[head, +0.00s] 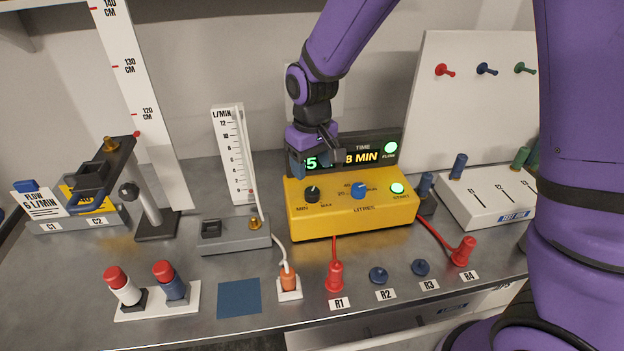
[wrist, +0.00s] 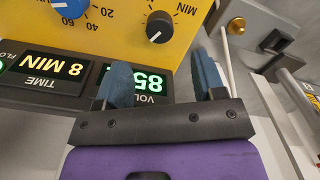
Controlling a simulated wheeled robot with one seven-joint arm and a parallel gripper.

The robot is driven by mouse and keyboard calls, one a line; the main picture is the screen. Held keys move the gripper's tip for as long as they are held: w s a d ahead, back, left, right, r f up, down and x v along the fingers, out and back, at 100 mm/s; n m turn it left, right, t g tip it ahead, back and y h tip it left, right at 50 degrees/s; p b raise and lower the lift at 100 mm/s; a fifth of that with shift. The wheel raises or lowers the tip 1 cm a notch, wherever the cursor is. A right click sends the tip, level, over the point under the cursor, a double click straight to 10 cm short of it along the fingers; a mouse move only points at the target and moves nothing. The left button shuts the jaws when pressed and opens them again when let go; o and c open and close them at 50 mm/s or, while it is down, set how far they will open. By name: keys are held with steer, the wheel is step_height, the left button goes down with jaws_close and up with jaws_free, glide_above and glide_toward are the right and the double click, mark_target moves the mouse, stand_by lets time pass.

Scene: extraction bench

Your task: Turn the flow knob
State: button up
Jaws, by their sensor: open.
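The yellow pump box (head: 335,222) stands mid-bench. A black knob (head: 312,194) marked MIN and MAX is on its top left; it also shows in the wrist view (wrist: 160,27), with a pale pointer line. No flow label is readable beside it. A blue knob (head: 359,190) with a LITRES scale is to its right. My gripper (head: 312,165) is above and behind the black knob, in front of the display. In the wrist view my gripper (wrist: 161,78) is open with blue fingers apart and nothing between them; the black knob lies beyond the fingertips, not touched.
The dark display (head: 361,158) stands behind the box, partly hidden by my gripper. A flow gauge (head: 233,150) and grey block (head: 235,238) stand left. A lit green button (head: 397,188) is on the box's right. Red and blue plugs (head: 379,275) line the front.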

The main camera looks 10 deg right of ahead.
steer(key=shift+r, duration=1.65)
steer(key=s+d+r+m+t, duration=0.25)
steer(key=s+d+r, duration=0.55)
steer(key=d+r, duration=0.45)
steer(key=s+d+r+m+t, duration=0.1)
steer(key=s+d+r, duration=0.2)
steer(key=s, duration=0.4)
steer(key=s+d+r+m+t, duration=0.1)
steer(key=s+d+r+m, duration=0.1)
steer(key=s, duration=0.6)
steer(key=d+r, duration=0.1)
steer(key=d, duration=0.1)
steer(key=shift+d+r+t, duration=0.15)
steer(key=shift+d+t, duration=0.2)
steer(key=shift+d, duration=0.05)
steer(key=shift+w, duration=0.1)
